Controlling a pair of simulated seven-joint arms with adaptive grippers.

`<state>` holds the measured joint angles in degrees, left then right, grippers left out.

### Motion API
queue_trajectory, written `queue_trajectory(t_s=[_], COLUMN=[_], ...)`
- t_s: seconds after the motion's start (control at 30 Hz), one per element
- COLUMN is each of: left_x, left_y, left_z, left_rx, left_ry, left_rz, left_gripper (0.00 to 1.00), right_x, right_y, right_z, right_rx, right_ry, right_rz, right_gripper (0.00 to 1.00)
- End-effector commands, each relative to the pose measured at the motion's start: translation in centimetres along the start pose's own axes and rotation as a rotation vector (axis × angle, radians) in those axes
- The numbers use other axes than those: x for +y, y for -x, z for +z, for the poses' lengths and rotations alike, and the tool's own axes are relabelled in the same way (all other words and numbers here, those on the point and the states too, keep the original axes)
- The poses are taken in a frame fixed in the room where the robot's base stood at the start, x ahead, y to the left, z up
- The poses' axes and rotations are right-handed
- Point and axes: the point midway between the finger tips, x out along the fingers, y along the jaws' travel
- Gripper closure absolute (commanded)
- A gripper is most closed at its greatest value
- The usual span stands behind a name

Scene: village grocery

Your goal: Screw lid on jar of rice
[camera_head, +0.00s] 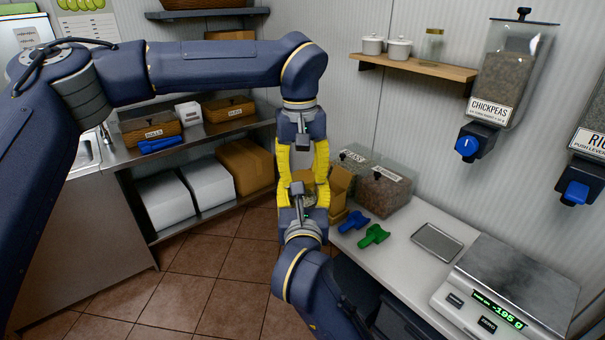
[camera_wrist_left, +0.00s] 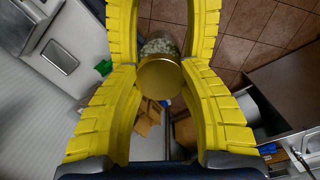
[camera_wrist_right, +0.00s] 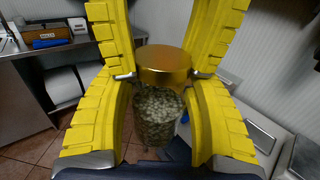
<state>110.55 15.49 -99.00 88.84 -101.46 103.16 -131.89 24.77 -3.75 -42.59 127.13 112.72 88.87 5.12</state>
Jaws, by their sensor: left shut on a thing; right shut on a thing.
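My left gripper (camera_head: 302,172) points down in the head view, its yellow fingers shut on the gold lid (camera_wrist_right: 167,64). The lid also shows in the left wrist view (camera_wrist_left: 160,78). My right gripper (camera_head: 303,200) points up from below, with its fingers shut around the clear jar of rice (camera_wrist_right: 158,116). The jar shows behind the lid in the left wrist view (camera_wrist_left: 160,46). The lid sits over the jar's mouth and looks in line with it. I cannot tell how far the threads engage. In the head view the fingers hide most of both.
The white counter (camera_head: 405,218) at the right holds a scale (camera_head: 515,285), a metal tray (camera_head: 437,242), blue and green scoops (camera_head: 374,236) and clear bins (camera_head: 385,190). A cardboard box (camera_head: 341,184) stands close behind the grippers. Shelves with baskets (camera_head: 150,132) are at the left.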

Motion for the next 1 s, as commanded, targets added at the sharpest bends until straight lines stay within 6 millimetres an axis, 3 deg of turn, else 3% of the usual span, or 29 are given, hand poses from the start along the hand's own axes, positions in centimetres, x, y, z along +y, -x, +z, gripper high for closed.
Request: queue_trajectory(t_s=[1.0], left_x=[0.0], left_y=[-1.2], left_z=[0.1], left_rx=[0.005], left_ry=[-0.005], left_rz=[-0.018], left_gripper=[0.69], right_x=[0.0], right_y=[0.1], right_z=[0.7], right_rx=[-0.016], right_ry=[-0.003], right_rz=[0.001], right_gripper=[0.90])
